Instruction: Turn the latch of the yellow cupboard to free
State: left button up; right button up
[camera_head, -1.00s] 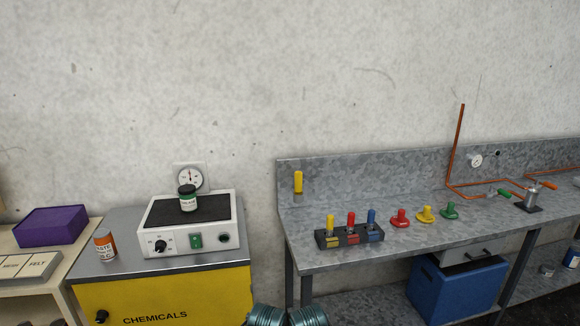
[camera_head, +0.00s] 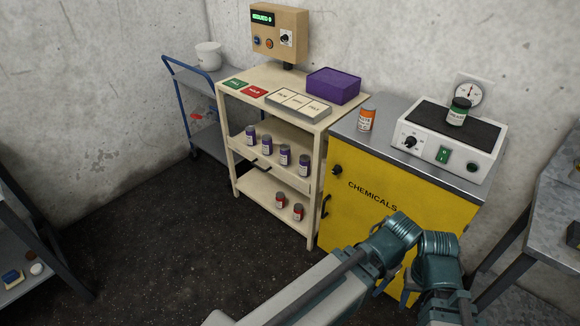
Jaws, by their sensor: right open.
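The yellow cupboard (camera_head: 362,228), marked CHEMICALS, stands right of centre with its door shut. A small black round knob, which looks like the latch (camera_head: 337,170), sits at the door's upper left. Its turned position is too small to tell. A black handle (camera_head: 325,205) is lower down at the door's left edge. My right gripper (camera_head: 396,284) is open at the bottom, in front of the door's lower right part. It is apart from the latch, below and to the right of it. My arm hides part of the door. My left gripper is not in view.
A beige shelf unit (camera_head: 285,118) with several jars stands left of the cupboard. An orange-labelled jar (camera_head: 367,118) and a white device (camera_head: 448,140) stand on the cupboard top. A grey bench (camera_head: 556,215) is at the right. The dark floor (camera_head: 170,235) at the left is clear.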

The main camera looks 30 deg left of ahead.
aim_at(337, 169)
jog(key=u, duration=0.7)
jog(key=i+l+z, duration=0.3)
jog(key=i, duration=0.15)
